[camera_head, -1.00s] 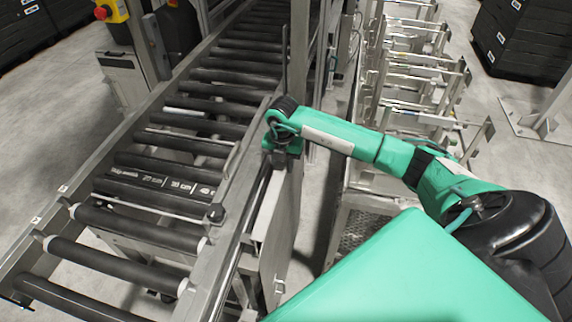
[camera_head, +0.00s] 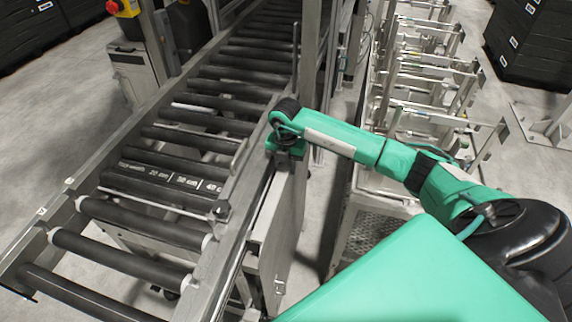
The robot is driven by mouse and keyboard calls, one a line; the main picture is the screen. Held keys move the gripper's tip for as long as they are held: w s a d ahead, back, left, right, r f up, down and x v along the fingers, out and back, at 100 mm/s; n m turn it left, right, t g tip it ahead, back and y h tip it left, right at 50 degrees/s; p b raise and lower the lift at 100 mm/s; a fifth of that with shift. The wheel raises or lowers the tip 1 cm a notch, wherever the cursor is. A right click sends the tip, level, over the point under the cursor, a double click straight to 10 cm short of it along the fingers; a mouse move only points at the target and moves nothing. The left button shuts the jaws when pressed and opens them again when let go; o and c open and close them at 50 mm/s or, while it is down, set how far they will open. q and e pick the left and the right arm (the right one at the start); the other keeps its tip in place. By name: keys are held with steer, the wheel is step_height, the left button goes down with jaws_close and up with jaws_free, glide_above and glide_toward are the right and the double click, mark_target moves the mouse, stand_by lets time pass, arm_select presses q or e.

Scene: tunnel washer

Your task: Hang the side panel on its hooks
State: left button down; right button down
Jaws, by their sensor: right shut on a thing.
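The side panel (camera_head: 279,232) is a grey metal sheet standing roughly upright along the right side of the roller conveyor (camera_head: 150,190). A small handle or latch shows low on its face. My right gripper (camera_head: 285,158) is at the panel's top edge, beside the conveyor's side rail, and is shut on the panel. The fingertips are mostly hidden by the wrist. The hooks cannot be made out, and I cannot tell whether the panel touches them. My left gripper is out of view.
A metal rack with several upright frames (camera_head: 425,110) stands to the right, above a perforated step (camera_head: 365,228). A steel post (camera_head: 311,55) rises just behind my right gripper. Black crates (camera_head: 535,45) stand at the far right. A red emergency button (camera_head: 112,7) is at upper left.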

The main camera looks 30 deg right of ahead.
steer(key=shift+f+b, duration=0.5)
steer(key=shift+f, duration=0.4)
stand_by(0.3)
steer(key=c, duration=0.9)
jaws_free()
steer(key=shift+s, duration=0.1)
steer(key=shift+f, duration=0.15)
step_height(320, 180, up, 13)
steer(key=b, duration=0.3)
steer(key=shift+f, duration=0.2)
steer(key=shift+r, duration=0.75)
